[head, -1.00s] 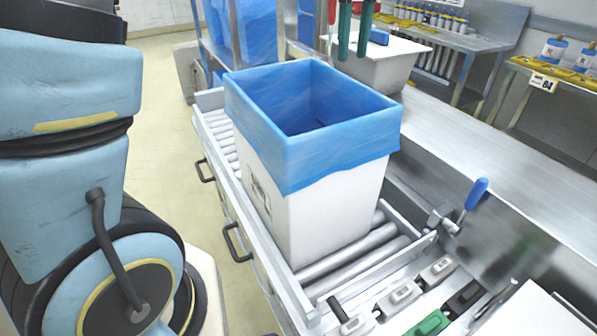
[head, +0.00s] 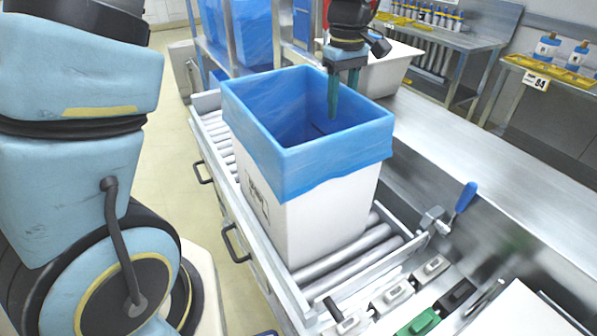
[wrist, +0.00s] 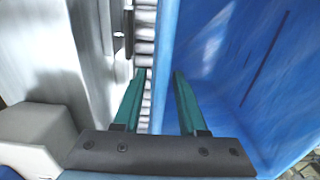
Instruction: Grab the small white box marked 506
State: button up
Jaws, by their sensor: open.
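A white box (head: 318,221) stands upright on the roller conveyor, with a blue liner (head: 337,160) folded over its rim. It is open at the top and looks empty. A dark mark shows on its left side, but I cannot read 506 there. My gripper (head: 343,100) is open and points down at the box's far right rim. One finger shows inside the box; the tip of the other is hidden behind the rim. In the wrist view the fingers (wrist: 157,85) lie either side of the blue liner's edge (wrist: 235,60). I cannot tell whether they touch it.
The roller conveyor (head: 345,259) has raised side rails. A blue-handled clamp (head: 465,198) and several small switch blocks (head: 391,297) sit at the front right. A steel counter (head: 480,160) runs along the right. Blue-lined bins (head: 250,35) stand behind.

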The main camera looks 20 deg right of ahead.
jog(key=shift+c, duration=0.3)
grip_shut()
dwell(1.1)
